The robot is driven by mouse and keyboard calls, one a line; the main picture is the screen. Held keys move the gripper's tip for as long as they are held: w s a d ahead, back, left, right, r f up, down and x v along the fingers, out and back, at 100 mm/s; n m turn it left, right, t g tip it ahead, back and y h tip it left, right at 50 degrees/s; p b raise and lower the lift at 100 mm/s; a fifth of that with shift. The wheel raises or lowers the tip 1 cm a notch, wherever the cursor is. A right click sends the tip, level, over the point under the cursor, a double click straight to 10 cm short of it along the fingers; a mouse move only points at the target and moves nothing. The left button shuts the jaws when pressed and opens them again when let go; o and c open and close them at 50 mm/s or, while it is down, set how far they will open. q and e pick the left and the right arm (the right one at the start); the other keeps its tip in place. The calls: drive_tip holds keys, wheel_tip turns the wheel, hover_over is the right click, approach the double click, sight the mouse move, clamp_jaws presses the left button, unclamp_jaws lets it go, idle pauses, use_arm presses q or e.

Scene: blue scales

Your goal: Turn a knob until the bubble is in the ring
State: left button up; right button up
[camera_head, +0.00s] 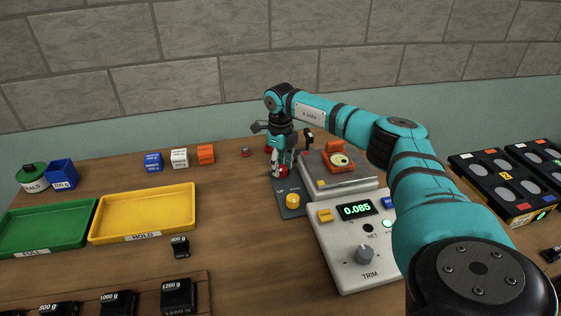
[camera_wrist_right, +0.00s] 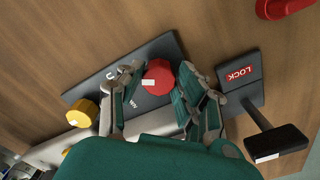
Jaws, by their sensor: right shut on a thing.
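My right gripper (camera_wrist_right: 158,82) is shut on a red knob (camera_wrist_right: 158,76), with one finger on each side of it. The knob has a small white mark and stands on a dark plate (camera_wrist_right: 150,45). In the head view the right gripper (camera_head: 281,165) is at the far end of this plate and partly hides the knob. A yellow knob (camera_wrist_right: 82,112) sits on the same plate; it also shows in the head view (camera_head: 292,201). The round yellow-green level (camera_head: 341,160) is in an orange holder on the scale; its bubble's place in the ring is too small to tell.
The scale (camera_head: 340,182) stands right of the plate, behind a console (camera_head: 345,240) reading 0.085. A black LOCK lever (camera_wrist_right: 275,138) is close to the right gripper. Another red part (camera_wrist_right: 285,6) is nearby. A yellow tray (camera_head: 145,213) and green tray lie left.

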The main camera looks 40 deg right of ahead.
sight(281, 166)
drive_tip(key=shift+w+d+r+m+p, duration=0.1)
drive_tip(key=shift+m+p, duration=0.55)
drive_tip(key=shift+m, duration=1.25)
drive_tip(key=o, duration=1.1)
drive_tip(key=shift+o, duration=0.2)
drive_tip(key=shift+r, duration=0.2)
wheel_tip(281, 166, up, 12)
drive_tip(key=shift+f, duration=0.25)
